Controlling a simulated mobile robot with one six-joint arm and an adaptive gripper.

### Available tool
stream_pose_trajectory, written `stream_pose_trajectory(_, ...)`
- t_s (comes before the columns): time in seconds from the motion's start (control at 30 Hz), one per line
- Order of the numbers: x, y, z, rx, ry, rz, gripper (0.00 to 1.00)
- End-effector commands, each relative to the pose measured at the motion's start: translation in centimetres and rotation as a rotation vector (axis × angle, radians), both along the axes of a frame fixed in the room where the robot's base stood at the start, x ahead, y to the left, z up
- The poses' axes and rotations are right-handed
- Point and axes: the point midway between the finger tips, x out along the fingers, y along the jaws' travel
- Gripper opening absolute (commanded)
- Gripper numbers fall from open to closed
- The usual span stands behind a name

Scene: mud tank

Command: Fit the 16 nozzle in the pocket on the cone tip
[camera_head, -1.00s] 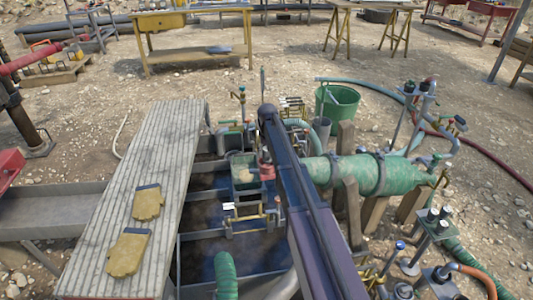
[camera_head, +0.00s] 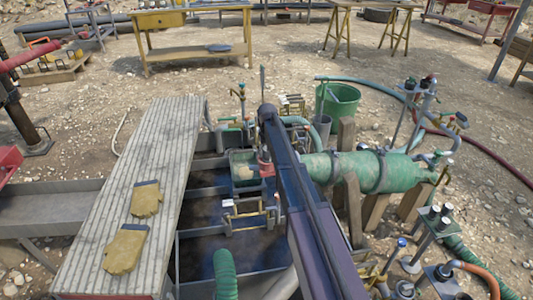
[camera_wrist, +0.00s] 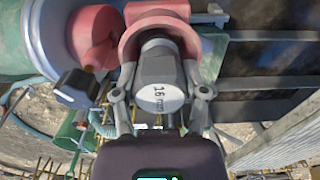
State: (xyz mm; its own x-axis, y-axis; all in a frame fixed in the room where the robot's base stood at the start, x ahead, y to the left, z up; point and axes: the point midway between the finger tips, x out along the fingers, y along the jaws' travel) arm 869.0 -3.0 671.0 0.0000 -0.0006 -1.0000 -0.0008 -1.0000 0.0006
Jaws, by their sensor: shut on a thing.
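The 16 nozzle (camera_wrist: 160,75) is a grey faceted piece with a pale end face marked "16 mm" in the wrist view. My gripper (camera_wrist: 160,93) is shut on it, one finger on each side. The nozzle's far end meets a red rounded collar (camera_wrist: 131,42), which curves around it. Whether the nozzle is inside the collar's pocket or only in front of it, I cannot tell. In the head view a red piece (camera_head: 265,165) shows beside my arm, left of the green cone body (camera_head: 370,172). My gripper and the nozzle are hidden or too small there.
A black knob (camera_wrist: 78,88) on a red fitting sits left of the nozzle. The ribbed walkway (camera_head: 170,150) with two yellow gloves (camera_head: 146,199) lies left of the tank. A green bucket (camera_head: 338,101) and several valve posts stand around the cone body.

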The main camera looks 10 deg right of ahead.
Motion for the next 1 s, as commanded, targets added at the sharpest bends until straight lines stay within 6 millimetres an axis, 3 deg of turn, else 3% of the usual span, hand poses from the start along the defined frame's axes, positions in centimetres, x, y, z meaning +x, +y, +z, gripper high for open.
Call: stream_pose_trajectory(1.0, 0.0, 0.07, -0.75, 0.0, 0.0, 0.001, 0.08)
